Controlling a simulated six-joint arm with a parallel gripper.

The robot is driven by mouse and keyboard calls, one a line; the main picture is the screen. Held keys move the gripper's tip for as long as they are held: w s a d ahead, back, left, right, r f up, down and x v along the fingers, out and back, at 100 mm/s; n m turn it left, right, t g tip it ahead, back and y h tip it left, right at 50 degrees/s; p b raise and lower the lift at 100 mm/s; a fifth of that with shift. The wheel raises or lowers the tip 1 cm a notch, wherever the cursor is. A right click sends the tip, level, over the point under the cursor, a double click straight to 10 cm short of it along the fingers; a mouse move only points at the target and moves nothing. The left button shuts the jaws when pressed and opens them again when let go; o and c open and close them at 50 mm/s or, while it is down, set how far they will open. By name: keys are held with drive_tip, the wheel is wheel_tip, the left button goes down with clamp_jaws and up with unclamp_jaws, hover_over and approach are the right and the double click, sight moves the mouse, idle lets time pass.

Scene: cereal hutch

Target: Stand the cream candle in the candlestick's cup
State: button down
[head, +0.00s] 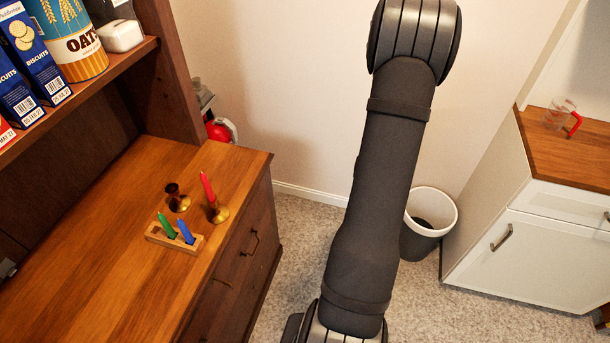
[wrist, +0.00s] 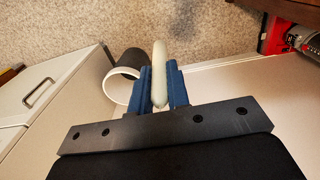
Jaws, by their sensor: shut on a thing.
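The cream candle (wrist: 160,58) is between the blue fingers of my gripper (wrist: 160,86) in the wrist view, its far end sticking out past the fingertips. My gripper is shut on it, over the carpet and away from the hutch. The gripper and cream candle are not visible in the head view. An empty dark brass candlestick (head: 177,200) stands on the hutch counter. Just right of it, another brass candlestick (head: 218,212) holds a red candle (head: 207,187). In front of them, a wooden block (head: 188,244) holds a green candle (head: 167,226) and a blue candle (head: 186,232).
The hutch counter (head: 100,260) is clear on its left and front. A shelf (head: 90,85) with biscuit boxes and an oats tin (head: 78,42) overhangs its left part.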

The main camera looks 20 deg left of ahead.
drive_tip(key=a+r+n, duration=0.2)
drive_tip(key=a+r, duration=0.1)
drive_tip(key=a, duration=0.7)
drive_tip(key=a+r+n, duration=0.1)
drive_tip(key=a+r, duration=0.3)
drive_tip(key=a, duration=0.7)
drive_tip(key=a+r+n, duration=0.2)
drive_tip(key=a+r, duration=0.1)
drive_tip(key=a, duration=0.7)
drive_tip(key=s+a+r+n, duration=0.2)
drive_tip(key=s+a+r, duration=0.3)
drive_tip(key=s+a, duration=0.6)
drive_tip(key=s+a+r+n, duration=0.3)
drive_tip(key=s+a+r, duration=0.2)
drive_tip(key=s+a, duration=0.6)
wheel_tip(320, 180, down, 6)
drive_tip(key=w+a, duration=0.1)
drive_tip(key=w, duration=0.1)
drive_tip(key=shift+a, duration=0.25)
drive_tip(key=shift+f, duration=1.4)
drive_tip(key=c, duration=1)
unclamp_jaws()
drive_tip(key=shift+o, duration=0.2)
